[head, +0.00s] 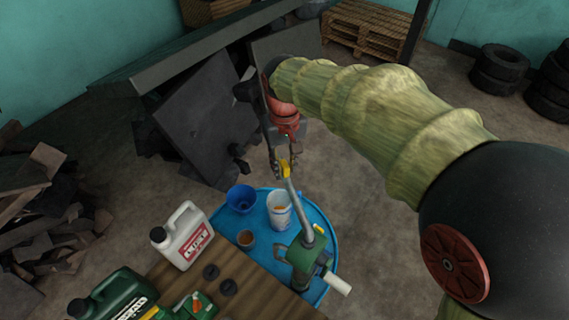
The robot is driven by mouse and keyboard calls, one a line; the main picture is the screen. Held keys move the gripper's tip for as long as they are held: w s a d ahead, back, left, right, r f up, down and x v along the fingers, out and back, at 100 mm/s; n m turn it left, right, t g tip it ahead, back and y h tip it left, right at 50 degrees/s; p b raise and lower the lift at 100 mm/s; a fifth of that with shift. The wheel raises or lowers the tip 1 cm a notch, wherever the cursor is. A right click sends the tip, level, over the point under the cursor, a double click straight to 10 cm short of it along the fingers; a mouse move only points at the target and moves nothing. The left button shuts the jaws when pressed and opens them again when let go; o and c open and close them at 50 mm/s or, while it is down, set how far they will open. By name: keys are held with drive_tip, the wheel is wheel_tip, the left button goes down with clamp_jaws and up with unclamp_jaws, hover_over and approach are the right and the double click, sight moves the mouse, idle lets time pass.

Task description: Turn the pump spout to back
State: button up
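The green pump (303,258) stands on the blue drum at the bottom centre. A grey pipe (301,212), which looks like its spout, rises from the body and slants up and slightly left, away from me. A yellow piece (285,168) shows at its far end. A white cylinder (338,284), apparently a crank grip, sticks out at the pump's lower right. My gripper (285,162) points down at the pipe's far end, its fingers on either side of the yellow piece. I cannot tell whether they touch or grip it.
On the blue drum lid (262,205) are a blue bowl (241,198), a white cup (279,211) and a small brown cup (246,239). A wooden surface (255,297) with a white canister (184,236) and green canisters is in front. Dark panels (207,115) lean behind.

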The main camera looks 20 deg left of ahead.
clamp_jaws()
idle(0.6)
